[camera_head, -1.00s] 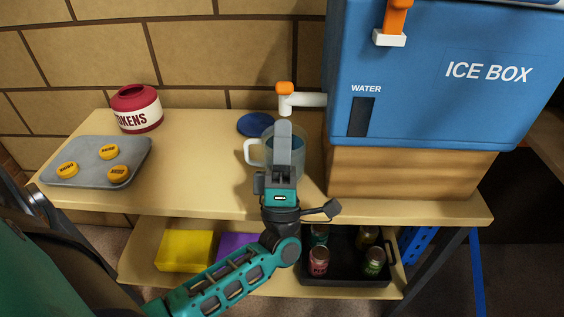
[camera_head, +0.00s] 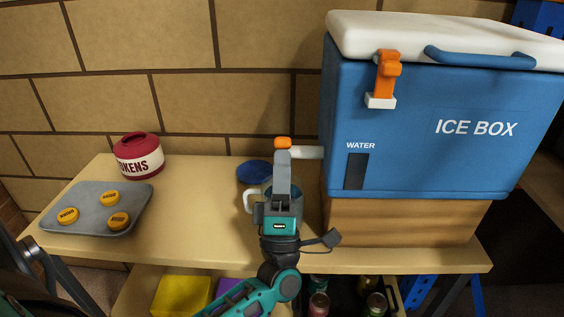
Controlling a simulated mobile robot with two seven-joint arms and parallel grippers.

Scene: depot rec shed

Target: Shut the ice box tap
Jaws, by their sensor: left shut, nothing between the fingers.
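The ice box (camera_head: 440,140) is blue with a white lid and stands on a wooden block at the right. My left gripper (camera_head: 282,155) is shut and empty, pointing up. Its fingertips overlap the tap just below the orange handle; I cannot tell whether they touch. A clear mug (camera_head: 250,202) with a pale handle stands below the tap, partly hidden behind my gripper. My right gripper is not in view.
A blue disc (camera_head: 254,172) lies behind the mug. At the left are a red token jar (camera_head: 138,156) and a grey tray (camera_head: 90,222) with yellow tokens. The table between tray and mug is clear.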

